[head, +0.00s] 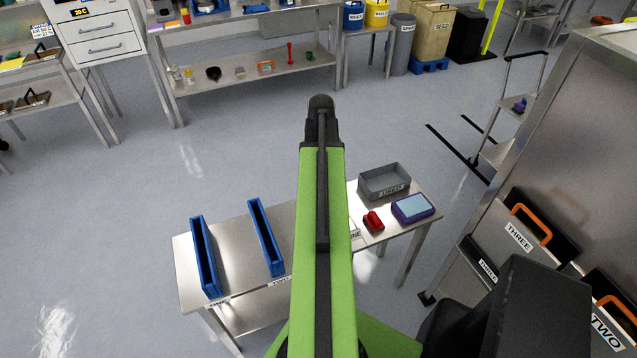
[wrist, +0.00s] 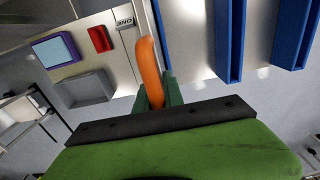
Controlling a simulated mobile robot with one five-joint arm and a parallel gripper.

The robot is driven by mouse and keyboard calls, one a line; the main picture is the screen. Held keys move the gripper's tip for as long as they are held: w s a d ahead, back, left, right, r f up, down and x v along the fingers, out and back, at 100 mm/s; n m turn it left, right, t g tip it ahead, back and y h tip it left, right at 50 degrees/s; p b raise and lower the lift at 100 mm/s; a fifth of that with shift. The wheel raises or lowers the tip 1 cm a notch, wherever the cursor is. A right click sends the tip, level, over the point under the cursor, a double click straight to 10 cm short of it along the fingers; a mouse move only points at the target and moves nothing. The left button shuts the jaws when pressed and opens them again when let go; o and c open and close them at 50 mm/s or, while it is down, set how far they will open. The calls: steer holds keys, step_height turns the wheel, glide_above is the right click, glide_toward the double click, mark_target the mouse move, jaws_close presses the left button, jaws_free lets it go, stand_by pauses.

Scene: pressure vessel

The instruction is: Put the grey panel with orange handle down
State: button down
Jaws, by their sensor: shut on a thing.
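My gripper (wrist: 156,92) shows in the wrist view with its green fingers on either side of an orange handle (wrist: 150,66). It is shut on this handle of the grey panel. Most of the panel is hidden, so I cannot tell whether it touches the steel table (head: 260,310). In the head view my arm hides the gripper and the held panel. Two upright blue slotted holders (head: 205,258) (head: 266,238) stand on the table's left half, above labels at its front edge. In the wrist view they (wrist: 230,40) (wrist: 294,32) are to the right of the handle.
On the table's right half are a grey bin (head: 385,182), a red object (head: 373,221) and a purple-rimmed box (head: 413,208). At right, panels marked THREE (head: 518,235) and TWO (head: 605,325) stand by a metal housing. Open floor (head: 130,190) lies left of the table.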

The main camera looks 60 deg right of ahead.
steer(key=shift+f, duration=0.85)
steer(key=c, duration=1.5)
jaws_free()
steer(key=shift+o, duration=0.2)
steer(key=shift+r, duration=0.1)
step_height(320, 180, up, 12)
steer(key=p, duration=1.2)
steer(key=shift+r, duration=0.2)
steer(key=shift+f, duration=0.1)
